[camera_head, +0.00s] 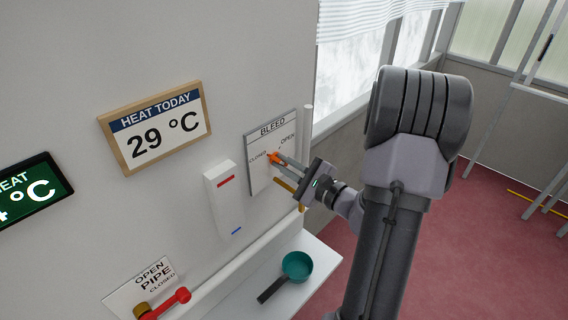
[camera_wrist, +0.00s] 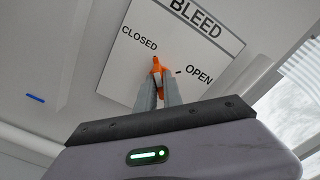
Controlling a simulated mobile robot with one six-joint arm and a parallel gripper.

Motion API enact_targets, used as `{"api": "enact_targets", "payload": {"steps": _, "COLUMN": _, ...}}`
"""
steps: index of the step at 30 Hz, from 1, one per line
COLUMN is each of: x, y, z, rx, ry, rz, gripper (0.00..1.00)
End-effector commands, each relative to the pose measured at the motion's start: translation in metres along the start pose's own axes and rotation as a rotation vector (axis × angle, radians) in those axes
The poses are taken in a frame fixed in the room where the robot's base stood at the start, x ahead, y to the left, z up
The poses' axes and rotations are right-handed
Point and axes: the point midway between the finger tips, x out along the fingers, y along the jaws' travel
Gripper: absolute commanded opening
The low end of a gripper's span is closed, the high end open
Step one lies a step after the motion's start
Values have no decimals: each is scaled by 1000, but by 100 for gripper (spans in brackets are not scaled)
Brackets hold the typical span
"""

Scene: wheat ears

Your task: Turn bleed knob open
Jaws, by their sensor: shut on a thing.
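The bleed knob (camera_head: 273,158) is small and orange, on a white panel (camera_head: 262,182) marked BLEED, CLOSED and OPEN. In the wrist view the knob (camera_wrist: 156,66) shows between the two fingertips, with its tip pointing up, between the CLOSED and OPEN words. My gripper (camera_head: 277,159) reaches the panel from the right and is shut on the knob. The wrist view shows my gripper's fingers (camera_wrist: 158,84) on either side of it. The fingers hide part of the knob.
A white box (camera_head: 225,200) with red and blue marks is left of the panel. A teal pan (camera_head: 297,265) sits on the white shelf (camera_head: 322,262) below. A red pipe lever (camera_head: 168,304) is at lower left. Open floor (camera_head: 500,250) lies right.

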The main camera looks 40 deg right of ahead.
Motion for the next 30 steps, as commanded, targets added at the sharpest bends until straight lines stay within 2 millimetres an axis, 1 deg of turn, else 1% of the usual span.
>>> {"api": "enact_targets", "payload": {"steps": 8, "x": 0, "y": 0, "z": 0, "rx": 143, "ry": 0, "rz": 0, "gripper": 0}}
{"api": "enact_targets", "payload": {"steps": 30, "x": 0, "y": -2, "z": 1, "rx": 839, "ry": 2, "rz": 1, "gripper": 0}}
